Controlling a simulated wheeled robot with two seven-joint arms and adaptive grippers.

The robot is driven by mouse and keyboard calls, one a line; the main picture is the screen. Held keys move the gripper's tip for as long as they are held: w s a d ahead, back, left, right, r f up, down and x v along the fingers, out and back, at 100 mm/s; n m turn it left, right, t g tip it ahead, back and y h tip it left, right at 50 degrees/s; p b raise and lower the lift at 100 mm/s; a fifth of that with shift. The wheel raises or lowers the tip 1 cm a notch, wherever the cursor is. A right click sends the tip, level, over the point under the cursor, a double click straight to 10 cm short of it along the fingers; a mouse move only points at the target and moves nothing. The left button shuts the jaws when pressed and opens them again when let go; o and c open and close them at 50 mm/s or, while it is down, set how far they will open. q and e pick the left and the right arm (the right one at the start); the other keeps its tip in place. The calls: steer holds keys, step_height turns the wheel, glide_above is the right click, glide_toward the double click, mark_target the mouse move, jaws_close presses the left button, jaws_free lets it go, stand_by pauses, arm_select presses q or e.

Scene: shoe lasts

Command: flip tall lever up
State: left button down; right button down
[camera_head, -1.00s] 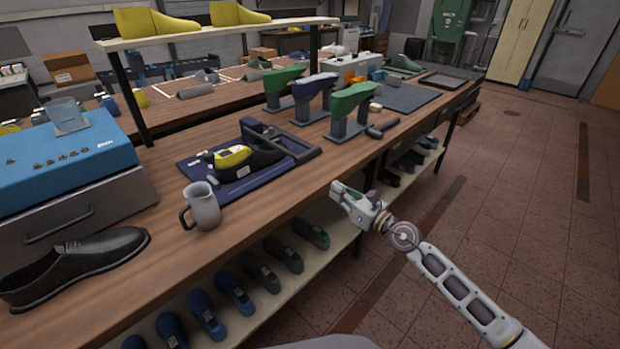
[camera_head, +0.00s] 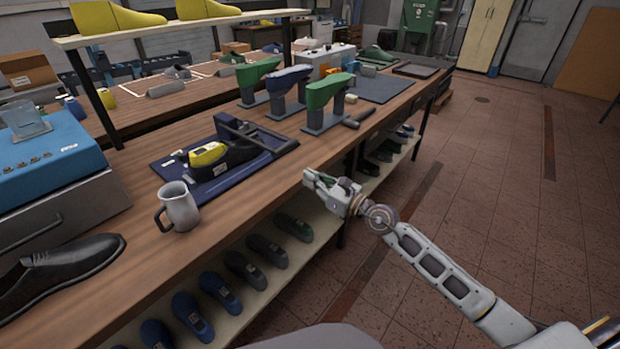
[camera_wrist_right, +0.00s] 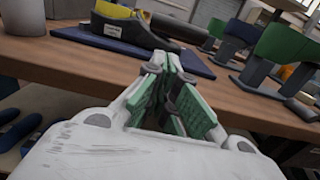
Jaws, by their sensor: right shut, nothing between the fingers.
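A dark navy frame with a raised bar (camera_head: 240,130) stands on a dark blue mat (camera_head: 232,188) on the wooden bench. A black and yellow shoe last (camera_head: 212,158) sits in front of it. I cannot tell which part is the tall lever. My right gripper (camera_head: 309,178) is at the bench's front edge, to the right of the mat's near corner and apart from the frame. In the right wrist view its green-padded fingers (camera_wrist_right: 168,75) are together and empty, pointing towards the mat. The black last (camera_wrist_right: 118,32) shows beyond them. My left gripper is out of view.
A grey mug (camera_head: 179,207) stands left of the mat, near a black shoe (camera_head: 62,270). Several lasts on stands, one of them green (camera_head: 328,95), and a dark hammer-like tool (camera_head: 358,118) are further right. Several shoes fill the lower shelf (camera_head: 330,215). The floor at right is clear.

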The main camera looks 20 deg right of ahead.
steer(key=shift+x, duration=3.75)
steer(key=shift+w+a+r, duration=0.1)
steer(key=shift+w+a, duration=0.25)
steer(key=shift+w, duration=0.2)
steer(key=shift+w+a, duration=0.1)
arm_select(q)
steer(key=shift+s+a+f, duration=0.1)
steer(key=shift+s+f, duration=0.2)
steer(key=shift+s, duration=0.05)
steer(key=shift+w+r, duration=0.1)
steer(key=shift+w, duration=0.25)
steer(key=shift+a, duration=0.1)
arm_select(e)
steer(key=shift+r, duration=0.1)
